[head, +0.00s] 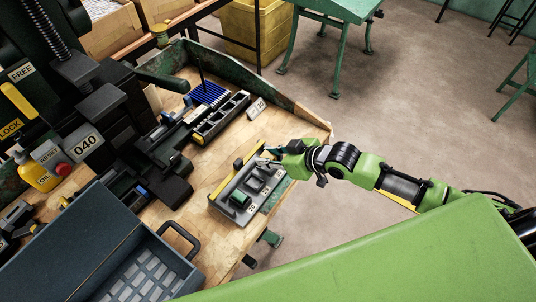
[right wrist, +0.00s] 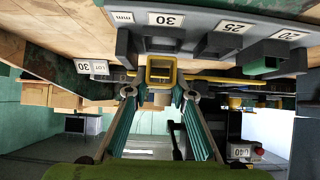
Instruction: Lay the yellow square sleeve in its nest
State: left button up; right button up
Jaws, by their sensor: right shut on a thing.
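The yellow square sleeve (right wrist: 161,70) is a hollow square ring, held between the fingertips of my right gripper (right wrist: 160,94). In the head view my right gripper (head: 277,150) is at the far right end of the grey nest block (head: 228,204), and the sleeve is hidden or too small to tell. In the right wrist view the sleeve is close in front of the nest marked 30 (right wrist: 163,42); whether they touch I cannot tell. The middle nest, marked 25 (right wrist: 221,44), looks empty. A green sleeve (head: 240,198) sits in the nest marked 20. My left gripper is not in view.
A yellow bar (head: 236,171) runs along the block's back edge. A black rack (head: 221,118) and blue rods (head: 208,93) lie behind it. The press (head: 110,120) stands at the left, with a dark blue tray (head: 182,268) in front.

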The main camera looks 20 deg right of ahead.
jog(key=shift+p, duration=0.55)
dwell(0.8)
jog(key=shift+f, duration=0.4)
dwell(0.4)
jog(key=shift+p, duration=0.5)
dwell(1.5)
jog(key=shift+f, duration=0.4)
dwell(0.4)
jog(key=shift+p, duration=0.35)
dwell(1.6)
jog(key=shift+f, duration=0.2)
dwell(0.3)
jog(key=o, duration=1.1)
jog(key=shift+o, duration=0.2)
